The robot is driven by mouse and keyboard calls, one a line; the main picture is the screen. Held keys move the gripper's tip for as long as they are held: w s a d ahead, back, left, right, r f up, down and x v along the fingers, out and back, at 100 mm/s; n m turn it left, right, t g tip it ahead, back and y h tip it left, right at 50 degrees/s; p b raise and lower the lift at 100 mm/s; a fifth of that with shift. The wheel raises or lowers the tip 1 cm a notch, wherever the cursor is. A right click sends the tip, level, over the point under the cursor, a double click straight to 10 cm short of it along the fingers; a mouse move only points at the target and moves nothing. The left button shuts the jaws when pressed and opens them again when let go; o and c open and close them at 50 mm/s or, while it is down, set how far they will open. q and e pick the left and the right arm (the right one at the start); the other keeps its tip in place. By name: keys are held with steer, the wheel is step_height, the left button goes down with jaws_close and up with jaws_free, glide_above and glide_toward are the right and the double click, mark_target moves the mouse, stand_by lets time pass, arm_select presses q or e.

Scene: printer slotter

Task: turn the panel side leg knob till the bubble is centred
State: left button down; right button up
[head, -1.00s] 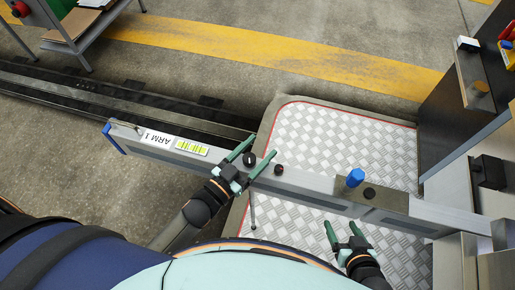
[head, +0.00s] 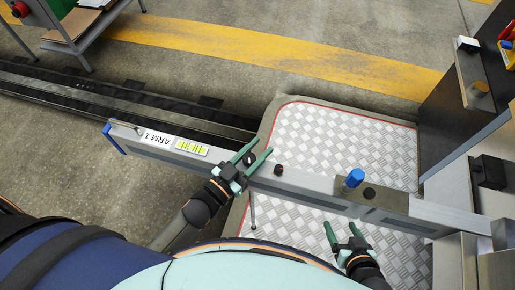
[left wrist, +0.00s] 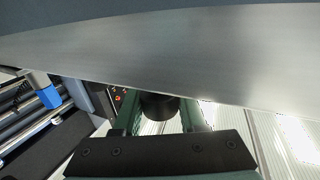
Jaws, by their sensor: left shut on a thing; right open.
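A long grey beam marked ARM 1 (head: 225,165) crosses the head view. My left gripper (head: 263,146) reaches over it and is shut on a black knob (head: 249,159), which is partly hidden between the fingers. In the left wrist view the black knob (left wrist: 158,107) sits between the two green fingers, below the pale beam (left wrist: 200,50). My right gripper (head: 340,226) is open and empty, on the near side of the beam. I cannot make out a bubble in either view.
A dark red-topped knob (head: 279,169), a blue knob (head: 355,177) and another dark knob (head: 369,193) stand along the beam. A checker-plate floor (head: 310,130) lies below. A dark cabinet (head: 455,105) stands at the right. A cart (head: 90,35) stands at the far left.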

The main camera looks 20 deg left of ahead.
arm_select(q)
steer(key=shift+m+g+h+p, duration=0.6)
steer(key=shift+m+h, duration=0.2)
steer(key=shift+h, duration=0.2)
steer(key=shift+s+d+m+h, duration=0.1)
steer(key=shift+m+h, duration=0.2)
steer(key=shift+h, duration=0.1)
steer(key=shift+s+d+m+g+h, duration=0.15)
steer(key=shift+d+m+g+h, duration=0.05)
steer(key=shift+m+g+h, duration=0.9)
steer(key=shift+s+d+m+g+h, duration=0.1)
steer(key=shift+m+g+h, duration=0.3)
steer(key=shift+g+h, duration=0.25)
steer(key=shift+s+d+m+g+h, duration=0.1)
steer(key=shift+m+g+h, duration=0.35)
steer(key=shift+g, duration=0.3)
steer(key=shift+c, duration=2.3)
jaws_free()
steer(key=shift+s, duration=0.1)
steer(key=shift+d, duration=0.1)
